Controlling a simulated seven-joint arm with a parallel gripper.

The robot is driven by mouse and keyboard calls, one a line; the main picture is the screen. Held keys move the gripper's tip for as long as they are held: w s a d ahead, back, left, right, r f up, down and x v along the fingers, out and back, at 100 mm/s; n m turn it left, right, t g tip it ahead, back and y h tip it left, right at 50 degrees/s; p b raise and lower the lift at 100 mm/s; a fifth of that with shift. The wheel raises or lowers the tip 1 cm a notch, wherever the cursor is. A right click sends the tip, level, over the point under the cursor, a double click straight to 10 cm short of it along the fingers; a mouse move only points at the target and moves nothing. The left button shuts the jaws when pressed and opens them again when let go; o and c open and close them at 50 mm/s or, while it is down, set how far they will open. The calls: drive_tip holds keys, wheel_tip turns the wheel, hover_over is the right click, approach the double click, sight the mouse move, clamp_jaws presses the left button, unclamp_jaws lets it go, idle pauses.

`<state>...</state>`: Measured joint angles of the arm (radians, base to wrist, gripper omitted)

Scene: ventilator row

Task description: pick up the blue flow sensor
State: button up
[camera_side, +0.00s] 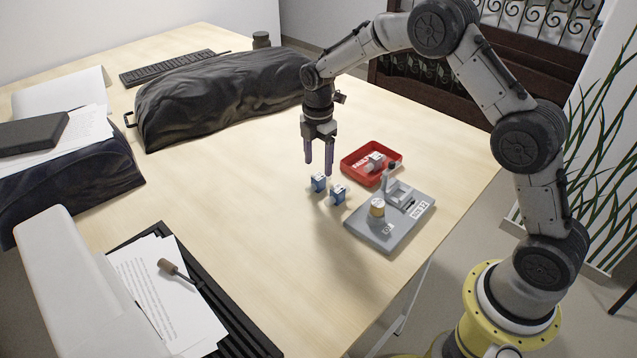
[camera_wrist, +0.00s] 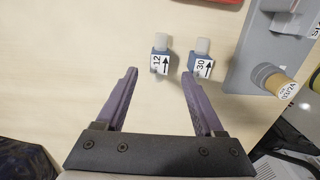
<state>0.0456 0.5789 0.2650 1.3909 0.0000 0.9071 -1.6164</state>
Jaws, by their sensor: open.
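Two small blue flow sensors stand close together on the table. One (camera_side: 319,183) is farther from the grey fixture; in the wrist view it is the left one (camera_wrist: 160,63), labelled 12 with an arrow. The other (camera_side: 337,195) is nearer the fixture; it is the right one in the wrist view (camera_wrist: 201,70), labelled 30 with an arrow. Each has a pale grey end. My gripper (camera_side: 318,168) is open and empty, pointing down above the sensors. In the wrist view, sensor 12 lies just beyond the gap between the fingertips (camera_wrist: 159,75); the right fingertip appears between the sensors.
A red tray (camera_side: 348,169) holding a pale part sits behind the grey fixture plate (camera_side: 377,238), which carries a yellow-banded cylinder (camera_side: 377,208). A black-covered object (camera_side: 220,90) lies at the back. Papers and a brown-handled tool (camera_side: 172,268) lie front left. The middle table is clear.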

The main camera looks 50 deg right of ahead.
sight(318, 176)
drive_tip(key=shift+d+f, duration=0.1)
drive_tip(key=shift+f, duration=3.2)
clamp_jaws()
